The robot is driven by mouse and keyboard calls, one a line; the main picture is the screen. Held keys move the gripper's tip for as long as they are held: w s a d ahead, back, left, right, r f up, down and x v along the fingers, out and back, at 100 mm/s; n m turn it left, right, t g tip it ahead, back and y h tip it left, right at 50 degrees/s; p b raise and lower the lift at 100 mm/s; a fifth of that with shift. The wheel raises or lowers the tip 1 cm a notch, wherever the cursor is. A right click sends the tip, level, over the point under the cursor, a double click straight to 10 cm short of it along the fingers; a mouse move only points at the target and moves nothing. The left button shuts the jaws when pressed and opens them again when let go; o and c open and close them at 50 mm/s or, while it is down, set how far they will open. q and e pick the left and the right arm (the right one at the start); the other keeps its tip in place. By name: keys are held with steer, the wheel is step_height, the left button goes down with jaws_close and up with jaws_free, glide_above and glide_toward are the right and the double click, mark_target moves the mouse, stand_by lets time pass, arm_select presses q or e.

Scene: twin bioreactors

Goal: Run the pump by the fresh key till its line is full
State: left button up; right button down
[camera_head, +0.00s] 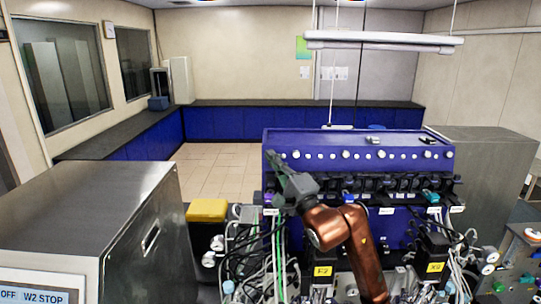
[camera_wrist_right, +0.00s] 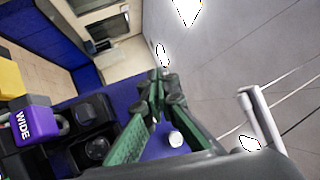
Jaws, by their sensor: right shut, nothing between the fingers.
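My right gripper (camera_head: 273,160) is shut and empty, raised in front of the left end of the blue bioreactor cabinet (camera_head: 350,140). In the right wrist view its green fingers (camera_wrist_right: 158,80) come together at the tips, near a white round knob (camera_wrist_right: 176,139) on the blue face. A purple block marked WIDE (camera_wrist_right: 32,122) sits beside black modules (camera_wrist_right: 95,125) at the lower left. Black units with yellow labels (camera_head: 322,271) and (camera_head: 435,267) stand low among the tubing. I cannot tell which key is the fresh one, nor see the line's fill. My left gripper is out of view.
A steel cabinet (camera_head: 90,215) stands at the left, and another grey one (camera_head: 485,180) at the right. A yellow box (camera_head: 207,210) sits left of the blue cabinet. Many tubes and cables (camera_head: 270,260) crowd the front. A hanging lamp (camera_head: 384,42) is overhead.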

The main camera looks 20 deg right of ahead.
stand_by(0.8)
steer(key=shift+w+d+f+b, duration=0.15)
steer(key=shift+w+b, duration=0.2)
steer(key=shift+w+d+f+b, duration=0.15)
steer(key=shift+w+d+b, duration=0.15)
steer(key=shift+w, duration=0.25)
stand_by(1.0)
steer(key=shift+s, duration=0.1)
steer(key=shift+s+a+r, duration=0.3)
steer(key=shift+s+a, duration=0.2)
steer(key=shift+s, duration=0.35)
steer(key=shift+b, duration=0.3)
steer(key=shift+s+a+r, duration=0.2)
steer(key=shift+s+a, duration=0.1)
steer(key=shift+s, duration=0.35)
steer(key=shift+s+a+r+b, duration=0.25)
steer(key=shift+s+a, duration=0.15)
steer(key=shift+s, duration=0.4)
steer(key=shift+s+a+r+b, duration=0.1)
steer(key=shift+s+a+r, duration=0.2)
steer(key=shift+s, duration=0.45)
